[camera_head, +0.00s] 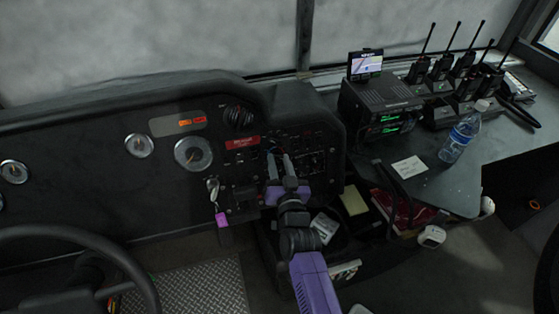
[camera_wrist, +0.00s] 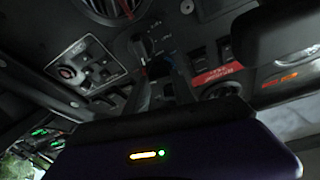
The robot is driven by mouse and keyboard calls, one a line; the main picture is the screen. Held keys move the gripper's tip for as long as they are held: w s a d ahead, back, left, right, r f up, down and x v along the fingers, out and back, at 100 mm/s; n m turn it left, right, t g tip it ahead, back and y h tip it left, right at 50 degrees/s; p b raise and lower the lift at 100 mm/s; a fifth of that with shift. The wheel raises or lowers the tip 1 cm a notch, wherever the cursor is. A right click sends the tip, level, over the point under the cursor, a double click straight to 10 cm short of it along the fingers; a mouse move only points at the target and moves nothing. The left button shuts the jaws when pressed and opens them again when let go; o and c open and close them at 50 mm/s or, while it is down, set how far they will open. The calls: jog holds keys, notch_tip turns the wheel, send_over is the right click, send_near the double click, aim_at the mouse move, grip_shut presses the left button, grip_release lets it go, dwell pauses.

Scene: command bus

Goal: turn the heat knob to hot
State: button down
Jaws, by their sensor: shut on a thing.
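The heat knob (camera_wrist: 141,48) is a small dark knob on the black dashboard panel, with a red mark near its end in the wrist view. My gripper (camera_head: 279,155) reaches up to the panel right of the gauges in the head view. Its two grey fingers also show in the wrist view (camera_wrist: 161,72), at the knob and closed on it. The fingers hide part of the knob. In the head view the knob is too small and covered to make out, and I cannot tell which setting it points to.
A red label (camera_head: 242,143) and switches sit beside my fingers. A round vent (camera_head: 238,117) is above. A key with a purple tag (camera_head: 222,218) hangs at left. The steering wheel (camera_head: 118,256) is lower left. A radio (camera_head: 380,105) and bottle (camera_head: 463,132) stand at right.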

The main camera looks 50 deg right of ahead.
jog(key=shift+f, duration=0.1)
jog(key=c, duration=1.1)
grip_release()
jog(key=shift+o, duration=0.2)
jog(key=shift+a, duration=0.1)
jog(key=v, duration=0.7)
jog(key=shift+s+a+b, duration=0.2)
jog(key=shift+s+b, duration=0.15)
jog(key=shift+b, duration=0.05)
